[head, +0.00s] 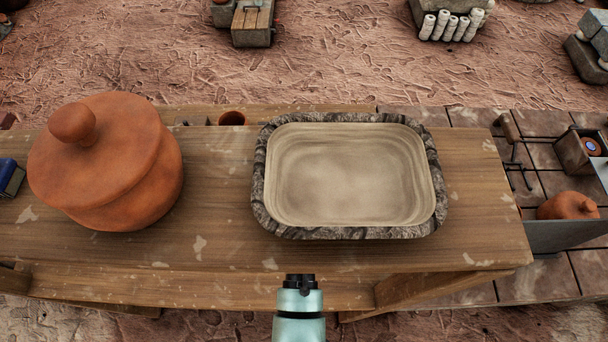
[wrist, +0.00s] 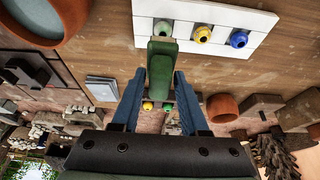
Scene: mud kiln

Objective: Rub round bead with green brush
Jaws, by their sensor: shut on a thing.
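In the wrist view my gripper (wrist: 159,82) has its two blue fingers on either side of the green brush (wrist: 161,62), which it holds. The brush's far end points toward a white board (wrist: 262,22) that carries a green bead (wrist: 163,28), a yellow bead (wrist: 203,34) and a blue bead (wrist: 239,39). The brush end shows just beside the green bead; I cannot tell if they touch. All three look rounded with dark holes, and I cannot tell their exact shapes. The head view shows neither the brush, the beads nor my gripper.
In the head view a wooden table (head: 215,190) bears a large lidded clay pot (head: 105,170) and a stone-rimmed tray (head: 350,175), which looks empty. A clay cup (wrist: 222,107) shows in the wrist view. Bare wood lies between pot and tray.

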